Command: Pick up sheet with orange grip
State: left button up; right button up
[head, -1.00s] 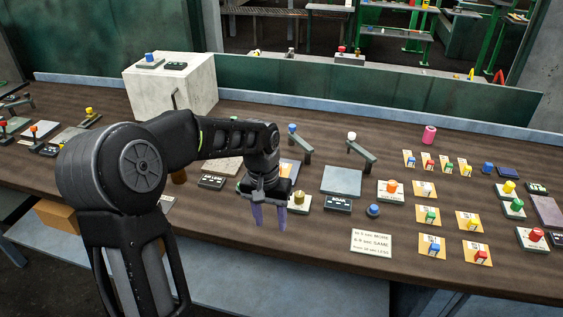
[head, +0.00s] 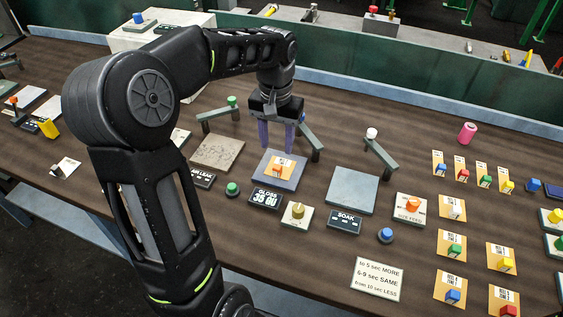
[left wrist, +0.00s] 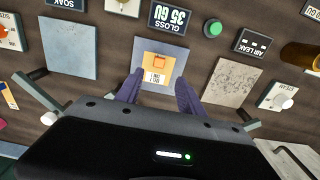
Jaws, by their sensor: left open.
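The sheet (head: 286,161) is a small tan card with printing and an orange grip (head: 277,169). It lies on the blue-grey pad (head: 288,183) behind the GLOSS display. The sheet also shows in the left wrist view (left wrist: 155,76), with its orange grip (left wrist: 159,64) upward. My left gripper (head: 277,143) is open and empty, with purple fingers pointing down. It is just behind the sheet in the head view. In the left wrist view the fingers (left wrist: 159,88) lie to either side of the sheet's lower edge, apart from the grip. My right gripper is not in view.
The GLOSS display (head: 266,198) stands in front of the pad. Lever arms (head: 309,142) flank the gripper, one with a green knob (head: 232,101). A stone-coloured plate (head: 217,152) lies left, the SOAK plate (head: 352,191) right. Several other tan cards with coloured grips lie farther right.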

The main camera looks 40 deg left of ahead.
aim_at(279, 162)
pick_arm(q)
jog(key=shift+f, duration=0.1)
jog(key=shift+f, duration=1.2)
jog(key=shift+f, duration=0.1)
jog(key=f+p, duration=0.1)
jog(key=f, duration=0.3)
jog(key=shift+w+d+p, duration=0.1)
jog(key=shift+w+p, duration=0.1)
jog(key=shift+p, duration=0.15)
jog(key=shift+f, duration=0.55)
jog(key=shift+c, duration=0.4)
grip_shut()
